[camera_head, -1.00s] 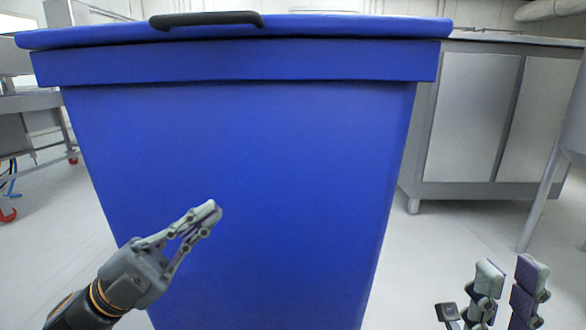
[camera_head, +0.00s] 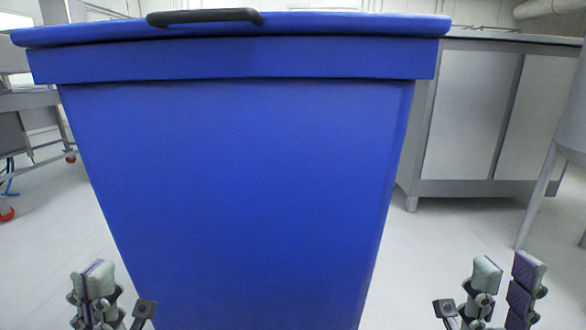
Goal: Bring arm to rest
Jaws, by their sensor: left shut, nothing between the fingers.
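My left gripper (camera_head: 93,276) is at the bottom left, in front of the blue bin's (camera_head: 240,190) lower left edge. Its fingers point up, are shut together, and hold nothing. My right gripper (camera_head: 506,270) is at the bottom right, fingers pointing up. A gap shows between its two fingers, with nothing in it. Both arms are mostly out of view below the frame.
The big blue bin fills the middle, with its lid closed and a black handle (camera_head: 205,16) on top. A grey cabinet (camera_head: 470,115) stands behind it on the right. A metal table (camera_head: 30,100) is at the left. Pale floor shows on both sides.

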